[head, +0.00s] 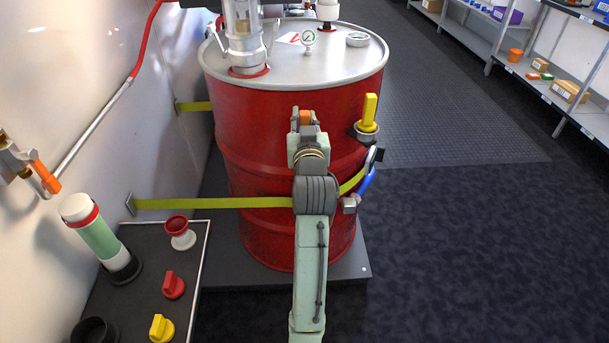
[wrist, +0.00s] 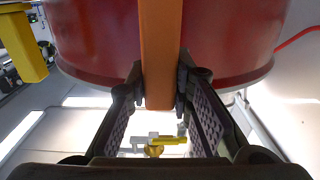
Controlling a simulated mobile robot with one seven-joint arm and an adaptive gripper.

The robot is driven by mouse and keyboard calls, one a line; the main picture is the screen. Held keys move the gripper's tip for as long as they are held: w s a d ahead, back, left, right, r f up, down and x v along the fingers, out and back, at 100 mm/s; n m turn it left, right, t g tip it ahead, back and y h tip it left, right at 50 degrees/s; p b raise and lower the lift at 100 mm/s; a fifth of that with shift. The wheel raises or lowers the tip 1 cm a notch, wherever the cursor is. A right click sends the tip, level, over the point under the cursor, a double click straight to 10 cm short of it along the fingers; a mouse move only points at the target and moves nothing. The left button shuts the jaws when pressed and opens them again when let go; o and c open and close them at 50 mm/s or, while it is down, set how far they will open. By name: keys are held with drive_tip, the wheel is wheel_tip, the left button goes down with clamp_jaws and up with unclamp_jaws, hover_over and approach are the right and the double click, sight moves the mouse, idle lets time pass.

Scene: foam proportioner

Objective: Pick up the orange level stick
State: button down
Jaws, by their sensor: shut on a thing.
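The orange level stick (wrist: 160,45) shows in the wrist view as a flat orange bar running down from the top edge to between my fingers, in front of the red drum (wrist: 225,40). My gripper (wrist: 160,88) is shut on it, with one finger on each side. In the head view a small orange piece of the stick (head: 305,117) shows at my gripper (head: 303,122), before the upper front of the red drum (head: 250,130). My arm hides most of the stick there.
A yellow handle (head: 369,110) stands just right of my gripper, above a blue-handled strap buckle (head: 366,181). A yellow strap (head: 215,203) crosses the drum. A dark tray (head: 137,275) holds several fittings at lower left. The floor right of the drum is clear.

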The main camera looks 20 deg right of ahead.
drive_tip(key=shift+r, duration=0.1)
wheel_tip(320, 180, up, 18)
drive_tip(key=b, duration=0.1)
idle(0.4)
wheel_tip(320, 180, up, 12)
drive_tip(key=p, duration=0.8)
idle(0.5)
